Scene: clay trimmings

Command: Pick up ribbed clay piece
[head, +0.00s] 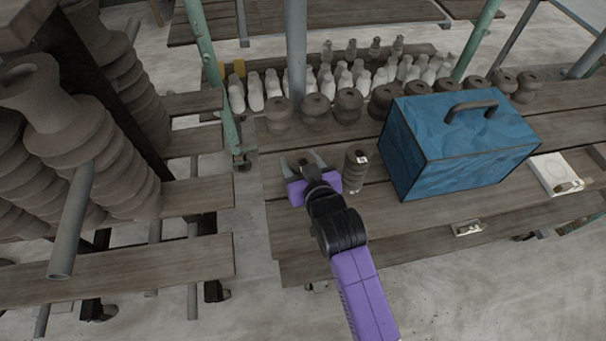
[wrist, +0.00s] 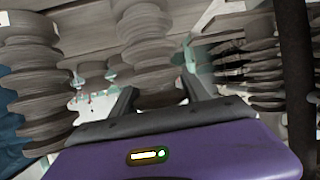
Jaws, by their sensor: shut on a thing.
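My gripper (head: 303,163) has a purple body and dark fingers and is over the bench planks, left of the blue toolbox. In the wrist view its fingers (wrist: 160,98) stand on either side of a grey-brown ribbed clay piece (wrist: 148,45), shut on it. In the head view I cannot make this piece out clearly at the gripper. Another ribbed clay piece (head: 355,172) with a small white label stands upright just right of the gripper, apart from it. A similar ribbed piece (wrist: 32,75) shows at the left of the wrist view.
The blue toolbox (head: 450,150) with a dark handle stands to the right. Behind are a row of brown clay pieces (head: 315,110) and several pale bottle shapes (head: 255,95). A green post (head: 212,75) rises at the back left. Large ribbed stacks (head: 85,140) stand far left.

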